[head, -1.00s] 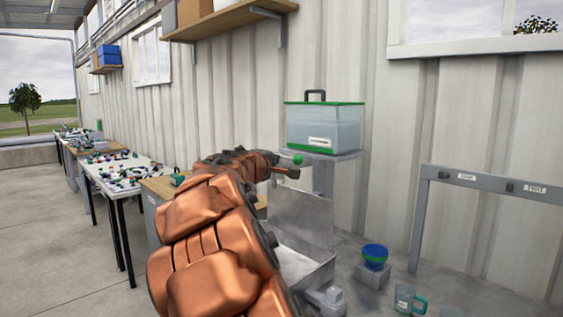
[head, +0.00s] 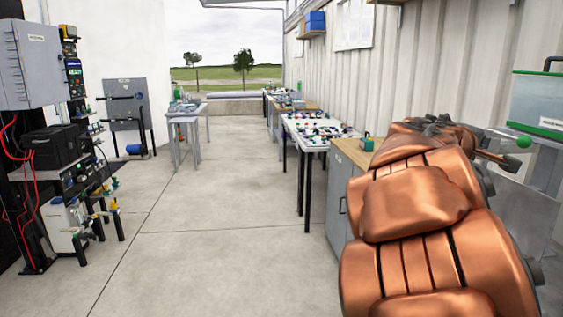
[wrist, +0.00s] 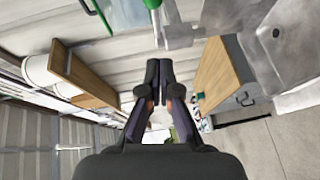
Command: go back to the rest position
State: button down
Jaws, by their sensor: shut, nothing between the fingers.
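My gripper (wrist: 158,72) shows in the wrist view with its two dark fingers together at the tips and nothing between them. In the head view my copper-coloured arm fills the lower right and hides most of my gripper. The arm reaches forward beside the wooden-topped cabinet (head: 350,152). A tote (head: 540,105) with a green rim and dark handle stands at the right edge, partly cut off. A green knob (head: 524,142) shows just beyond the arm's far end, in front of the tote's support.
Worktables (head: 318,131) with many small parts line the right wall. At left stand a grey electrical cabinet (head: 35,65), a black box (head: 50,147) and hung red cables. A grey panel (head: 125,105) stands further back. The concrete floor (head: 200,230) between is clear.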

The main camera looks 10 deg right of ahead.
jog(key=s+a+f+m+g+y+p, duration=0.2)
jog(key=s+a+f+y, duration=0.3)
jog(key=s+f, duration=0.4)
jog(key=s+a+f+m+g+y+p, duration=0.25)
jog(key=s+a+f, duration=0.4)
jog(key=f, duration=0.35)
jog(key=s+a+f+g+y, duration=0.1)
jog(key=s+a+f+y, duration=0.1)
jog(key=s+a, duration=0.3)
jog(key=s+a+f+g+y+p, duration=0.1)
jog(key=s+a+f+g+y, duration=0.1)
jog(key=s+a+f, duration=0.3)
jog(key=s+a+f+g+y, duration=0.1)
jog(key=s+a+f+y, duration=0.2)
jog(key=a, duration=0.9)
jog(key=s, duration=0.3)
jog(key=shift+f+n+y, duration=0.25)
jog(key=shift+n+y, duration=0.1)
jog(key=shift+s+d, duration=0.1)
jog(key=shift+d, duration=0.05)
